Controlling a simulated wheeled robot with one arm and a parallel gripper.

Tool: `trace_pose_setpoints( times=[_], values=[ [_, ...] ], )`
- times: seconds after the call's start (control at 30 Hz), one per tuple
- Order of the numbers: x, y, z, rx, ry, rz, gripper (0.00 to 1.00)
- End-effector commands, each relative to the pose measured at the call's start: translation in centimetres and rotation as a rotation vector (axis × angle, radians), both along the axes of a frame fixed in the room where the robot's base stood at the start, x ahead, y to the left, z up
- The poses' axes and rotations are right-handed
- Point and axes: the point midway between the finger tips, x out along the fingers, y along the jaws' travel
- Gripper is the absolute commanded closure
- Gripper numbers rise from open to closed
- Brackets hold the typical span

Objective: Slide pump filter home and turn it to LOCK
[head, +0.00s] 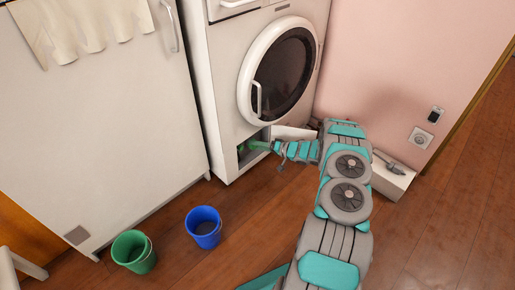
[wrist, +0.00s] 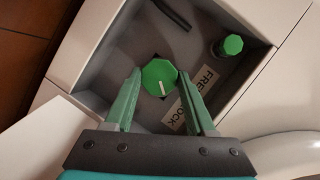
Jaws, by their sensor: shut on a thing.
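The pump filter (wrist: 159,77) shows in the wrist view as a green many-sided knob with a short white mark pointing toward the bottom of the picture. My gripper (wrist: 158,72) has one finger on each side of it and is shut on it. The knob sits inside a grey recess (wrist: 95,75); how deep it is seated I cannot tell. A pale label (wrist: 181,122) reading FREE and LOCK lies beside the knob, partly hidden by the right finger. In the head view my gripper (head: 272,148) reaches into the low opening of the washing machine (head: 225,90).
In the recess are a smaller green cap (wrist: 232,44) and a black bar-like part (wrist: 171,14). A green bucket (head: 133,252) and a blue bucket (head: 203,228) stand on the floor at left. A white box (head: 393,183) stands by the pink wall at right.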

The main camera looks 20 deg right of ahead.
Motion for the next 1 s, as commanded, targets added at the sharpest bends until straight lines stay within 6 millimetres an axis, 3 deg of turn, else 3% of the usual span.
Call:
trace_pose_setpoints(
  times=[0.3,0.33,0.63,1.0],
  values=[
    [0.24,0.1,0.16,0.021,0.006,0.0,1.0],
    [0.24,0.11,0.17,0.021,0.006,0.0,0.43],
    [0.15,0.16,0.11,0.021,0.007,0.002,0.1],
    [-0.61,-0.62,0.31,0.02,0.009,-0.001,0.1]
  ],
)
